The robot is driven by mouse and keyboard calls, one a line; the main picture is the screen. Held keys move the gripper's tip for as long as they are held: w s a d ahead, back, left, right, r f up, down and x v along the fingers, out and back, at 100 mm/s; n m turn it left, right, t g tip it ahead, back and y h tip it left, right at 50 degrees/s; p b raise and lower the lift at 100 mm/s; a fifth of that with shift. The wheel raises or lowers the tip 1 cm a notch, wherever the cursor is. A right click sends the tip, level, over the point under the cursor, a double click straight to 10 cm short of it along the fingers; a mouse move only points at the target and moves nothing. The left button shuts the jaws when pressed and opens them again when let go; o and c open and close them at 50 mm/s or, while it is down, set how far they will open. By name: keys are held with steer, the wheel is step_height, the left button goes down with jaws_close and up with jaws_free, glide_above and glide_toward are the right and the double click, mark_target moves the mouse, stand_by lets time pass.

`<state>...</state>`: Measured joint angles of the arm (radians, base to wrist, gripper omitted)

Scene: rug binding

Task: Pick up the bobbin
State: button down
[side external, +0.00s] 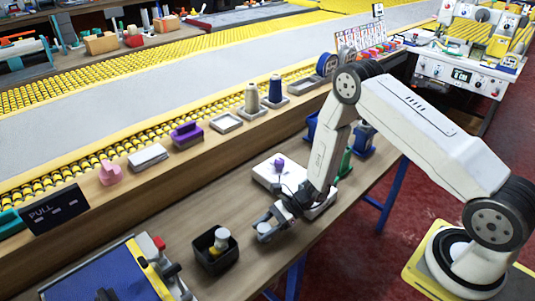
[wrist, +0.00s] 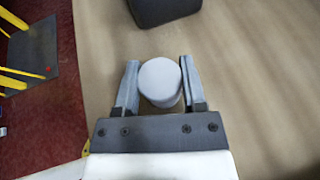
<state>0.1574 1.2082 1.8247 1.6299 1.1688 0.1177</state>
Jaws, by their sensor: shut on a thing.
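The bobbin is a pale grey, round-topped cylinder (wrist: 160,80) between the two fingers of my gripper (wrist: 158,90) in the wrist view. My gripper is shut on it; a narrow gap seems to show on the left side of its top. In the side external view my gripper (side external: 267,224) is low over the front of the wooden bench, and the bobbin (side external: 264,228) shows as a small pale shape at the fingertips. I cannot tell whether its underside touches the bench.
A black open bin (side external: 207,262) holding a yellow and white item stands just left of my gripper. A white platform (side external: 268,176) with a purple piece lies behind. Several trays and spools line the raised ledge. Bare bench (side external: 180,215) lies behind the bin.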

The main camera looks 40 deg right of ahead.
steer(key=shift+r, duration=0.1)
steer(key=shift+r, duration=1.1)
steer(key=s+d+r, duration=0.2)
steer(key=s+r, duration=0.8)
steer(key=s, duration=0.3)
steer(key=shift+s+d+r, duration=0.25)
steer(key=shift+s+d, duration=0.1)
steer(key=shift+s, duration=0.05)
steer(key=shift+w, duration=0.1)
